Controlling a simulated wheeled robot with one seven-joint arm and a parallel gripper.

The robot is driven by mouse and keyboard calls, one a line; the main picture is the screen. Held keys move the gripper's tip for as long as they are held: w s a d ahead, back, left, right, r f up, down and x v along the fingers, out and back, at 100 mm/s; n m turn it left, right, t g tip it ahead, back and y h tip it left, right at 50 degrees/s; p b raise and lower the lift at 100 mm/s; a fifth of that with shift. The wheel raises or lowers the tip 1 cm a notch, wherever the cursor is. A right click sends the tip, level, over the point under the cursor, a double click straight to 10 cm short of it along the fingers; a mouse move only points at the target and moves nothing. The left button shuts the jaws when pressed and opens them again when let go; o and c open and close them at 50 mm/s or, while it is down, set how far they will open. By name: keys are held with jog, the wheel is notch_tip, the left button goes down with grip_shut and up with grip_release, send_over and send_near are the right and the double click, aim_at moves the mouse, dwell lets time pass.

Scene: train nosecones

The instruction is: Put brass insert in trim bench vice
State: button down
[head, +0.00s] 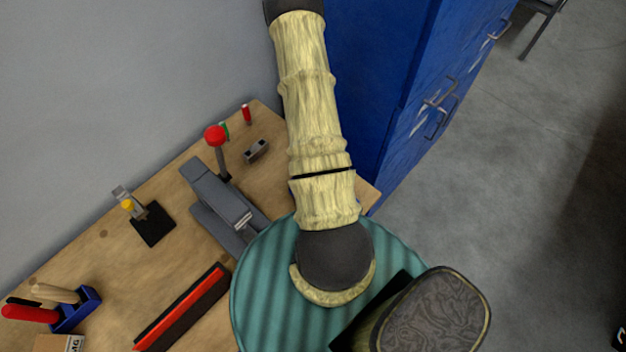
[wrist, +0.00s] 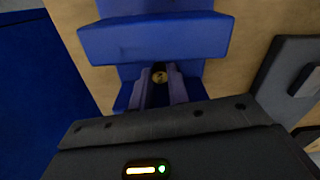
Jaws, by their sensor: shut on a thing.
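The brass insert (wrist: 159,77) shows in the wrist view as a small round brass-coloured piece between the fingers of my gripper (wrist: 160,72). My gripper is shut on it. The blue trim bench vice (wrist: 155,38) fills the upper middle of the wrist view, with a wide jaw block just beyond the fingertips and more blue parts on both sides of them. I cannot tell whether the insert touches the vice. In the head view my arm hides the gripper, the insert and the vice.
The wooden bench (head: 185,257) carries a grey press (head: 227,205) with a red-knobbed lever, a small black stand (head: 152,226), a red-and-black bar (head: 182,308) and a blue tool holder (head: 78,311). A blue cabinet (head: 415,95) stands beside the bench. Open floor (head: 540,180) lies to the right.

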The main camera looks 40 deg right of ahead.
jog(key=c, duration=1.6)
grip_release()
jog(key=shift+f, duration=0.1)
notch_tip(320, 180, up, 12)
jog(key=p, duration=0.9)
